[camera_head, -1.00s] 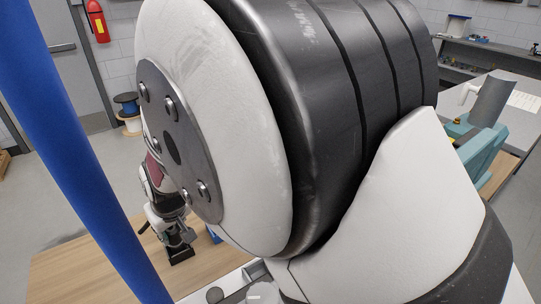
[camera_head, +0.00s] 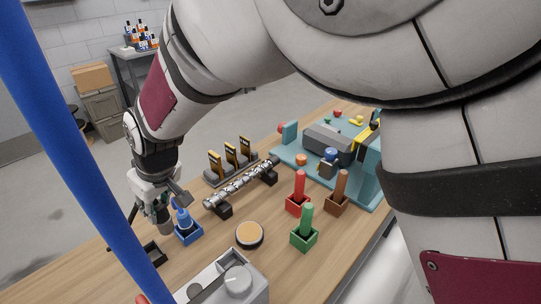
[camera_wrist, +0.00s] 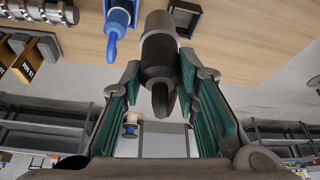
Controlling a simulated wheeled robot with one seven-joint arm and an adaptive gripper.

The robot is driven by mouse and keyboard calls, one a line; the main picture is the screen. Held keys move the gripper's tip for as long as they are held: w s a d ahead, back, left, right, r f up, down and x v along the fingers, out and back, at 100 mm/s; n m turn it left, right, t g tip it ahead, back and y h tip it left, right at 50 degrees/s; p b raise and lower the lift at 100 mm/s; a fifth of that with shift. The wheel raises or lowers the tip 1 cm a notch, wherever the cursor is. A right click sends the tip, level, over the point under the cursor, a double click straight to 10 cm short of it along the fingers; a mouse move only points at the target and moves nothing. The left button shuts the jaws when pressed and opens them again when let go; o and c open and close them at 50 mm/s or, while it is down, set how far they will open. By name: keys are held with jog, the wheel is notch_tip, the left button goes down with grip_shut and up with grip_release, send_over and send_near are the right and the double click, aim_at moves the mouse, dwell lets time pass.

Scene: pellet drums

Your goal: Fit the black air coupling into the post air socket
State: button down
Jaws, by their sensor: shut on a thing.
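My gripper (camera_head: 165,203) is at the left of the wooden table, above its surface. In the wrist view its green-padded fingers (camera_wrist: 160,95) are closed around the black coupling (camera_wrist: 158,48). The coupling's grey-black cylinder also shows below my gripper in the head view (camera_head: 166,222). A square black holder (camera_head: 152,254) stands near it with no coupling in it; it also shows in the wrist view (camera_wrist: 184,18). I cannot make out which part is the post air socket.
A blue coupling (camera_head: 183,218) in its blue holder stands close beside my gripper. Red (camera_head: 300,185), brown (camera_head: 340,185) and green (camera_head: 306,222) ones stand to the right. A metal shaft (camera_head: 240,186) on black supports, yellow-black tags (camera_head: 232,153) and a teal fixture (camera_head: 362,165) lie behind.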

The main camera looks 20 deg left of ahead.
jog(key=s+d+r+p, duration=0.1)
jog(key=d+r, duration=0.1)
jog(key=d, duration=0.7)
jog(key=s+d+r+p, duration=0.1)
jog(key=d+r, duration=0.1)
jog(key=d, duration=0.6)
jog(key=f+p, duration=0.1)
jog(key=f, duration=0.8)
jog(key=shift+w+f, duration=0.15)
jog(key=shift+w, duration=0.05)
jog(key=shift+f, duration=0.15)
jog(key=c, duration=1.2)
grip_release()
jog(key=v, duration=1.2)
jog(key=shift+b, duration=0.35)
